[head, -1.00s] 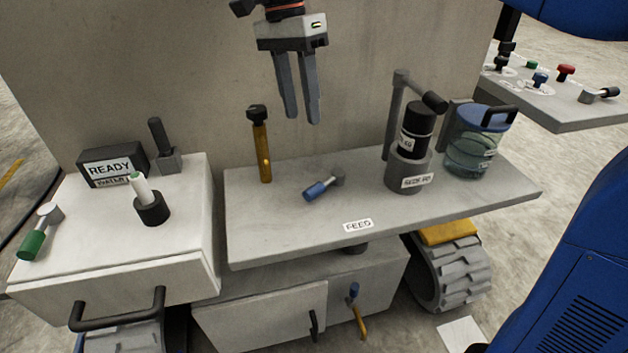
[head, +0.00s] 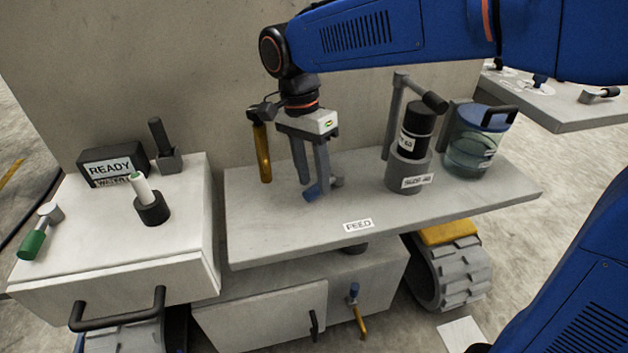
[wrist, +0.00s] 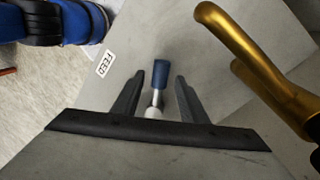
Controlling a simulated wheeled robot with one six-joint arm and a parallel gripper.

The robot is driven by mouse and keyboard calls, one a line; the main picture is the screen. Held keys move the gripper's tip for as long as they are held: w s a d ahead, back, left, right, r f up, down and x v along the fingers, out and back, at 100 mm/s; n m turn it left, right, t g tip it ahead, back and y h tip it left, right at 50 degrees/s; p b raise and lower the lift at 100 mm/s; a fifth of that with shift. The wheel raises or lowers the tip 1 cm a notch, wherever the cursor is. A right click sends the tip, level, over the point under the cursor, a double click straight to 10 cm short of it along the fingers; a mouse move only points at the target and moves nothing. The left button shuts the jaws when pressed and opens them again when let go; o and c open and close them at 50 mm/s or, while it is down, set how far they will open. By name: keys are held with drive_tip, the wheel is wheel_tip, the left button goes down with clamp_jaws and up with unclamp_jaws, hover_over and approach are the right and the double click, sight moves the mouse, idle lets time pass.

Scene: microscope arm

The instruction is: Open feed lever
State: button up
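The feed lever has a blue grip (head: 316,189) and a grey pivot (head: 337,182). It lies on the grey shelf (head: 270,240) behind the FEED label (head: 358,225). My gripper (head: 311,190) is lowered over the lever, with its fingers apart. In the wrist view, the lever's blue grip (wrist: 243,70) and silver shaft (wrist: 155,97) show; the shaft runs between the two open fingers of my gripper (wrist: 170,82). I cannot tell whether a finger touches the lever. The head view hides part of the lever behind a finger.
A brass-coloured upright handle (head: 262,152) stands close left of my gripper. A black and grey cylinder (head: 408,172) with a side post and a blue-lidded jar (head: 470,150) stand to the right. A white cabinet (head: 110,240) is at left. The shelf's front is clear.

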drive_tip(key=shift+s+d+f, duration=0.1)
drive_tip(key=shift+f, duration=0.65)
drive_tip(key=shift+c, duration=0.3)
clamp_jaws()
